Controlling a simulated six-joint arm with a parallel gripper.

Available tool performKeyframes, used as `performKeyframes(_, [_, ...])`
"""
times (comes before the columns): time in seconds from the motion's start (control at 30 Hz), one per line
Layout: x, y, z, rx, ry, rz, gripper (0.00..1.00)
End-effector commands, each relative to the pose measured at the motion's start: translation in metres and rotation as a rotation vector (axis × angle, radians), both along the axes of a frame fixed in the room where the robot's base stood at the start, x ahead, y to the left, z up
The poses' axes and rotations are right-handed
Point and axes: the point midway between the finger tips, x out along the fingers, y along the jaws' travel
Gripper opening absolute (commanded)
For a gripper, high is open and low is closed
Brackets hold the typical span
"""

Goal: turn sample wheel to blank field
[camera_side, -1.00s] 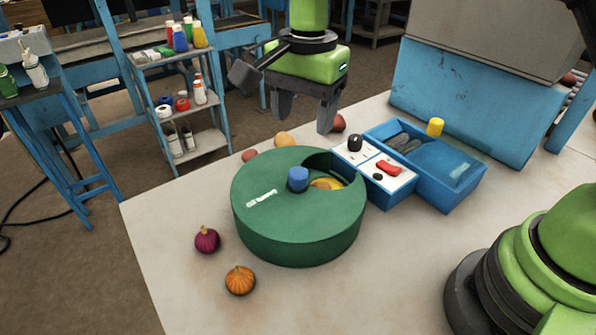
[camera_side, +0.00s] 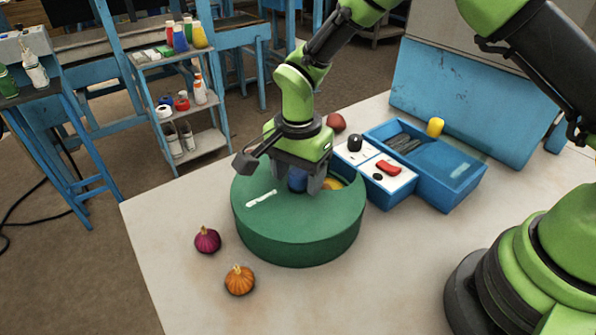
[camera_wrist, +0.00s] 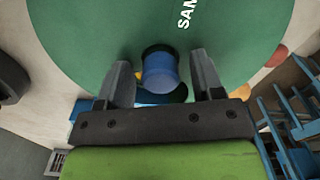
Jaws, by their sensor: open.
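The sample wheel is a green round drum (camera_side: 300,232) on the pale table, with a white label on its top. It also fills the upper part of the wrist view (camera_wrist: 110,30), where the letters "SAM" show. A blue knob (camera_side: 297,181) stands up from the drum's top; in the wrist view the knob (camera_wrist: 159,72) lies between my fingers, with a gap on each side. My gripper (camera_side: 296,187) is open and low over the drum, its fingers around the knob. A yellow item (camera_side: 333,184) shows in the drum's opening, which my gripper partly hides.
A blue tray box (camera_side: 440,170) with a white panel (camera_side: 372,168) carrying black and red parts stands right of the drum. A purple onion (camera_side: 207,240) and an orange pumpkin-like item (camera_side: 240,281) lie at front left. A reddish item (camera_side: 336,122) lies behind.

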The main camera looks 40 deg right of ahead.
Motion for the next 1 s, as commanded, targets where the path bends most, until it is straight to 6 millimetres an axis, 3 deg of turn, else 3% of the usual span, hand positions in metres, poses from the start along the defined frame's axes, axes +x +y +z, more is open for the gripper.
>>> performKeyframes(0.17, [0.0, 0.0, 0.0002, 0.0, 0.0, 0.0, 0.59])
performKeyframes(0.4, [0.0, 0.0, 0.0004, 0.0, 0.0, 0.001, 0.04])
performKeyframes(0.43, [0.0, 0.0, 0.0004, 0.0, 0.0, 0.001, 0.0])
performKeyframes(1.0, [0.0, 0.0001, 0.0006, 0.0, 0.001, -0.096, 0.0])
